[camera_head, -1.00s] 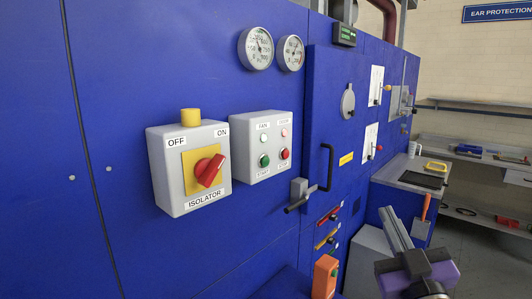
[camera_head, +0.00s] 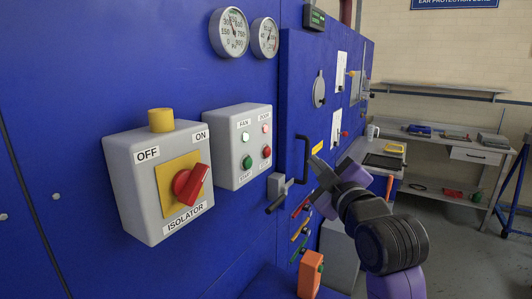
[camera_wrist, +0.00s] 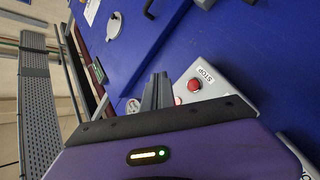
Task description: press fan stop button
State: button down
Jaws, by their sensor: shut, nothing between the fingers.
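The fan control box (camera_head: 238,175) is a pale grey box on the blue machine wall, with FAN and DOOR labels and two lamps on top. Below are a green button (camera_head: 247,162) over a START label and the red stop button (camera_head: 266,152). My gripper (camera_head: 316,162) is shut and empty, to the right of the box and apart from it, near the black door handle. In the wrist view, the fingers (camera_wrist: 158,90) lie left of the red button (camera_wrist: 195,85) with its STOP label; my gripper body hides the rest of that box.
The isolator box (camera_head: 124,190) with its red knob (camera_head: 190,185) stands left of the fan box. A black door handle (camera_head: 302,158) and a latch lever (camera_head: 278,190) stick out right of it. Two gauges (camera_head: 229,32) sit above. An orange box (camera_head: 310,274) is below.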

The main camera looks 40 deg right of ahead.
jog(key=w+a, duration=0.3)
jog(key=w, duration=0.5)
jog(key=shift+b, duration=0.3)
jog(key=shift+w, duration=0.1)
dwell(2.0)
jog(key=shift+w+a, duration=0.15)
jog(key=shift+w, duration=0.2)
jog(key=shift+w+a, duration=0.2)
jog(key=shift+w, duration=0.3)
dwell(0.7)
jog(key=shift+s, duration=0.15)
jog(key=shift+s+d+p, duration=0.3)
jog(key=shift+s+p, duration=0.2)
jog(key=shift+s, duration=0.25)
jog(key=shift+s+d+p, duration=0.15)
jog(key=shift+s+d, duration=0.15)
jog(key=shift+s, duration=0.5)
jog(key=shift+s+d+p, duration=0.2)
jog(key=shift+s+d, duration=0.1)
jog(key=shift+s, duration=0.45)
jog(key=shift+s+d+p, duration=0.15)
jog(key=shift+s+d, duration=0.15)
jog(key=shift+s, duration=0.5)
